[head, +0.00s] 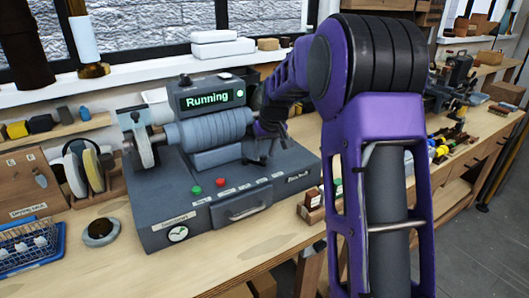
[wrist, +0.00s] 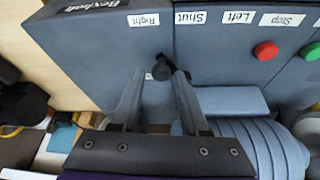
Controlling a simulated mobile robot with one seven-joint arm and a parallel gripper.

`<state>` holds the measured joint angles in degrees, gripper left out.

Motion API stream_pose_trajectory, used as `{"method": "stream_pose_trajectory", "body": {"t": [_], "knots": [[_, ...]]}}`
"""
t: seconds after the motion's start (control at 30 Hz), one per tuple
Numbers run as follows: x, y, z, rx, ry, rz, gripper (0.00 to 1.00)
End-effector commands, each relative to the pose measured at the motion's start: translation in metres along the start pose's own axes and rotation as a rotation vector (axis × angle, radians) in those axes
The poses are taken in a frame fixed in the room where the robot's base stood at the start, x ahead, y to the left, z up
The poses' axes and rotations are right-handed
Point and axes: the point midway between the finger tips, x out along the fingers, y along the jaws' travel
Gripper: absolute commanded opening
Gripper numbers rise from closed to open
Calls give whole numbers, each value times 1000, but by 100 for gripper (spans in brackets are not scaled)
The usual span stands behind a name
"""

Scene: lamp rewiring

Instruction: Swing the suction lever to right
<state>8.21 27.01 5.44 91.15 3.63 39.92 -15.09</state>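The grey machine (head: 165,220) stands on the workbench, and its screen (head: 211,98) reads "Running". The black suction lever (wrist: 161,68) shows in the wrist view on the machine's top. Its knob lies between the columns of the upside-down "Right" label (wrist: 143,19) and "Shut" label (wrist: 190,17); the "Left" label (wrist: 237,17) is further along. My gripper (wrist: 159,74) is open, with its fingertips on either side of the lever knob. The knob looks closer to the right finger in the picture; contact is unclear. In the head view my gripper (head: 262,157) is over the machine's right part, and the lever cannot be made out.
The ribbed grey cylinder (head: 210,130) lies close beside my gripper. A blue wire basket (head: 30,248) and a round dark dish (head: 100,232) stand to the left.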

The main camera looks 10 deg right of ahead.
Motion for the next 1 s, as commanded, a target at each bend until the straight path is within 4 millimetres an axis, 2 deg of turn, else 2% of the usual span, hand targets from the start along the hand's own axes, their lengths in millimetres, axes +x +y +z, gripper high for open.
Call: {"method": "stream_pose_trajectory", "body": {"t": [0.33,0.47,0.57,1.0], "knots": [[0,0,0,1,-1,-1,58],[-9,0,0,1,1,0,58],[-25,0,-1,1,2,0,58],[-131,0,-1,1,4,1,58]]}}
